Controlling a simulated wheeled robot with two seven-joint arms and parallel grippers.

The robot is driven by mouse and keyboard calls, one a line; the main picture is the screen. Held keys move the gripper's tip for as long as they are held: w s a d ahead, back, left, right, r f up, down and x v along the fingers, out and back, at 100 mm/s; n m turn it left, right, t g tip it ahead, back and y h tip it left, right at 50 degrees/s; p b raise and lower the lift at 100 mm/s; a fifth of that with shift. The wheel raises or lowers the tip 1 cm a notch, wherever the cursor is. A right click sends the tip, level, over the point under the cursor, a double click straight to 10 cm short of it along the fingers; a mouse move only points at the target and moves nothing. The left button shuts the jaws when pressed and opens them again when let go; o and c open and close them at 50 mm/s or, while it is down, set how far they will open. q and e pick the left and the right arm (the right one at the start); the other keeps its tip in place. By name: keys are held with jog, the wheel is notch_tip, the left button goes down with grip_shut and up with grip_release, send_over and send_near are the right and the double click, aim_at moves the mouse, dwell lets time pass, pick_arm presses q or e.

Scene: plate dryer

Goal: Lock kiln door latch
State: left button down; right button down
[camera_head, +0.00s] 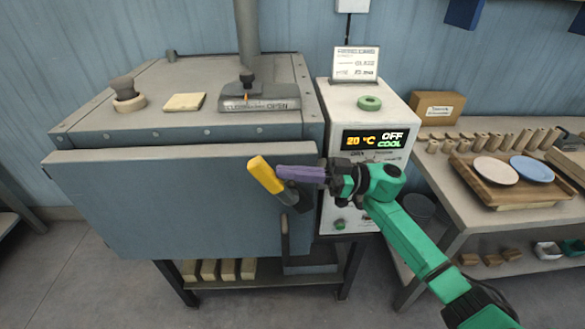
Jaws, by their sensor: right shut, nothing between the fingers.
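The grey kiln door (150,205) is on the front of the kiln (180,75) and appears swung to or nearly to; I cannot tell if it is fully seated. The latch handle (266,174) has a yellow grip, tilted up to the left, with a dark lower end near the door's right edge. My right gripper (282,173) comes in from the right, with purple fingers shut and empty. Its tips are right beside the yellow grip; I cannot tell if they touch it. My left gripper is not in view.
The control box (345,220) stands right of the kiln and its display (375,139) reads 20 °C, OFF, COOL. A shelf table at right holds a wooden tray (500,200) with two plates. Several bricks (228,269) lie under the kiln. Open floor is at lower left.

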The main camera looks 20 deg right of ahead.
aim_at(267, 179)
jog(key=shift+w+a+r+h+p, duration=0.1)
jog(key=shift+a+h+p, duration=0.45)
jog(key=shift+p, duration=0.7)
jog(key=shift+w+a+r+h+p, duration=0.1)
jog(key=shift+a+h+p, duration=0.45)
jog(key=shift+p, duration=0.7)
jog(key=shift+w+a+f+p, duration=0.1)
jog(key=shift+a+f+p, duration=0.1)
jog(key=shift+p, duration=0.1)
jog(key=shift+w+a+f+p, duration=0.2)
jog(key=shift+a+f, duration=0.2)
jog(key=shift+a, duration=0.15)
jog(key=shift+w+a+f+p, duration=0.1)
jog(key=shift+a+f+p, duration=0.1)
jog(key=shift+a+f, duration=0.3)
jog(key=shift+w+a+f, duration=0.25)
jog(key=shift+a+f, duration=0.65)
jog(key=shift+a, duration=0.05)
jog(key=shift+f, duration=0.1)
